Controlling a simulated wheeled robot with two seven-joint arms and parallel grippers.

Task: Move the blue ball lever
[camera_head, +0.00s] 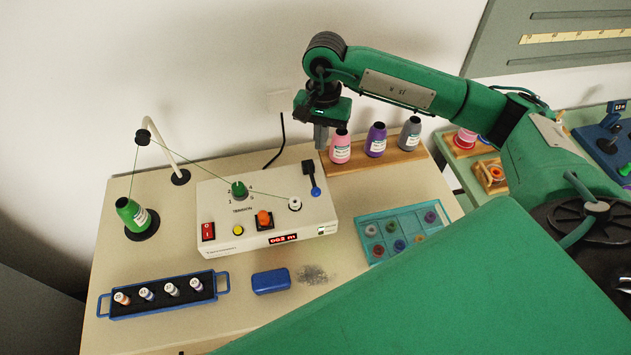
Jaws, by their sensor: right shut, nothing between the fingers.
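The lever with a blue ball (315,191) is at the right end of a white control box (265,247). Its ball sits at the front end, below a black base (309,167). My right gripper (321,143) is shut and empty. It points down and appears above and behind the lever, left of the pink cone. I see a gap in the picture between its fingertips and the blue ball. My left gripper is not in view.
Pink, purple and grey thread cones stand on a wooden rack (375,158) right of the gripper. The box carries a green knob (239,188), a red switch (208,231) and an orange button (264,218). A thread runs over it. A teal tray (372,255) lies to the right.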

